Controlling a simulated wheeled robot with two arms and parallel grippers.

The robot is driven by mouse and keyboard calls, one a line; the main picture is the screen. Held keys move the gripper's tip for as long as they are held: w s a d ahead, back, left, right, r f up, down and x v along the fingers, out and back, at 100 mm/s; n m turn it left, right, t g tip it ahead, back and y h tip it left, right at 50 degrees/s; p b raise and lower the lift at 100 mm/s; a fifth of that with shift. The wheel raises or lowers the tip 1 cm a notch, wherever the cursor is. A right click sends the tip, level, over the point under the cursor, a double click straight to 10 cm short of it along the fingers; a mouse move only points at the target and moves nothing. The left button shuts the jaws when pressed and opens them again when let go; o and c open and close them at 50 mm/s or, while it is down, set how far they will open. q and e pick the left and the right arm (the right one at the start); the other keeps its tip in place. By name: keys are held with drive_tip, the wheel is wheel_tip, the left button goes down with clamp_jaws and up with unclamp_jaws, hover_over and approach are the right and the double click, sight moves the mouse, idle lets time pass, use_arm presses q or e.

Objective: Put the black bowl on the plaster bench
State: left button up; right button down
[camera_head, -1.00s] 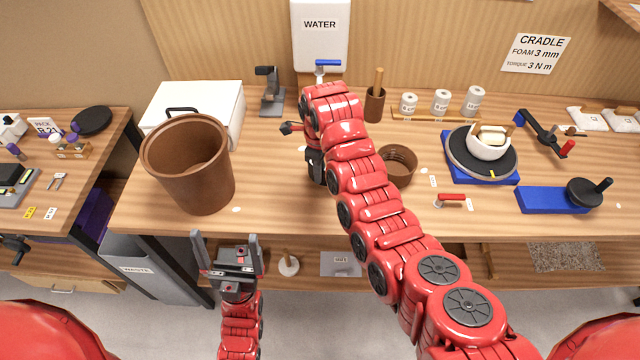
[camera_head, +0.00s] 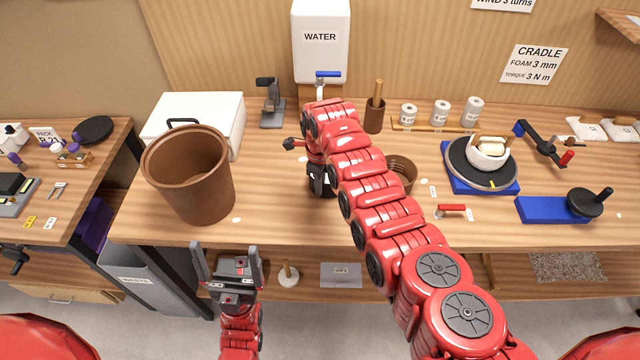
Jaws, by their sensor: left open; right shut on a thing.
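My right gripper (camera_head: 319,178) points down over the middle of the wooden plaster bench (camera_head: 270,215), left of the brown ribbed bowl. It is shut on a dark thing that looks like the black bowl (camera_head: 325,192). Most of that thing is hidden by the gripper and my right arm, and I cannot tell whether it touches the bench top. My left gripper (camera_head: 228,262) is open and empty in front of the bench's front edge, below the brown bucket.
A brown bucket (camera_head: 190,180) and a white box (camera_head: 215,115) stand on the left. A brown ribbed bowl (camera_head: 402,172) is partly behind my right arm. A turntable (camera_head: 455,165) with a white bowl stands to the right. The front middle of the bench is clear.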

drive_tip(key=shift+f, duration=0.15)
drive_tip(key=c, duration=1)
unclamp_jaws()
drive_tip(key=shift+r, duration=0.45)
wheel_tip(320, 180, up, 4)
drive_tip(key=shift+w+r+b, duration=0.15)
drive_tip(key=shift+r+b, duration=0.1)
drive_tip(key=shift+b, duration=1)
wheel_tip(320, 180, up, 6)
drive_tip(key=shift+f+p, duration=0.15)
drive_tip(key=shift+p, duration=0.25)
drive_tip(key=shift+r, duration=0.65)
